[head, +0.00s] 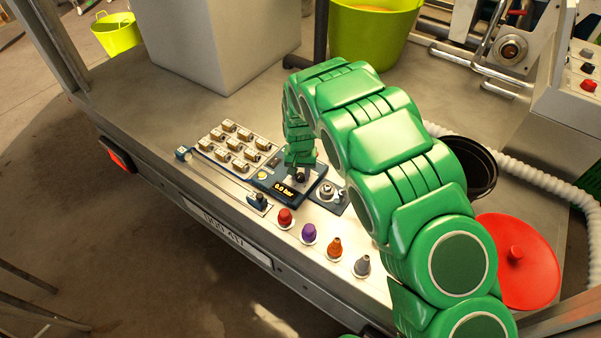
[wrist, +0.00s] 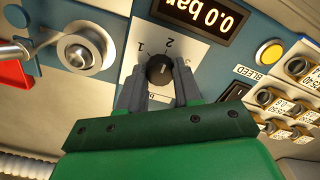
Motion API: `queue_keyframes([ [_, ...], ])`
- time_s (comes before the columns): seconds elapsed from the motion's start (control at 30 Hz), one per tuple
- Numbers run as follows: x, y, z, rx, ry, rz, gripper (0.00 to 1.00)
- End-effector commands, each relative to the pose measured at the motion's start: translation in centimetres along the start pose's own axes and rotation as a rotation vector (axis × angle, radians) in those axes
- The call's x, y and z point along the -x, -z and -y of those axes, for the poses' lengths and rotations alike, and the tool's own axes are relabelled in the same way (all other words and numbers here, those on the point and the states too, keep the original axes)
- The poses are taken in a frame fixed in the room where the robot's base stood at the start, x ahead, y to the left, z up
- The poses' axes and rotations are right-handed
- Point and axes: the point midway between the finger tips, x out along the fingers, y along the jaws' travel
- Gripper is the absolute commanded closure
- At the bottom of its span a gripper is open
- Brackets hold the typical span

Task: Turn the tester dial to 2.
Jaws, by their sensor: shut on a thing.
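The tester dial (wrist: 159,70) is a small dark round knob on a pale scale plate in the wrist view. The numbers 1 and 2 show along the plate's upper part, and another mark is partly seen to the right. I cannot clearly tell which number the dial points to. My gripper (wrist: 158,79) has its two grey fingers on opposite sides of the dial, shut on it. In the head view my gripper (head: 300,171) reaches down onto the tester panel (head: 263,181) and mostly hides the dial. The tester display (wrist: 203,14) reads 0.0 bar.
A round metal fitting (wrist: 78,50) sits left of the dial. A yellow button (wrist: 270,53) marked BLEED is at the right. Red (head: 285,217), purple (head: 308,232), orange and grey fittings line the front edge. A black bucket (head: 481,170) and red lid (head: 516,262) stand right.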

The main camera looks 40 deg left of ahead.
Motion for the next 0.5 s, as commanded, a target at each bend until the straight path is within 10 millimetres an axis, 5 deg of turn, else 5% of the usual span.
queue_keyframes([
  [0.43, 0.11, 0.14, 0.02, -0.009, 0.001, -0.004, 0.97],
  [0.47, 0.11, 0.14, 0.02, -0.009, 0.002, -0.004, 0.62],
  [0.5, 0.09, 0.12, 0.01, -0.009, 0.001, -0.003, 0.56],
])
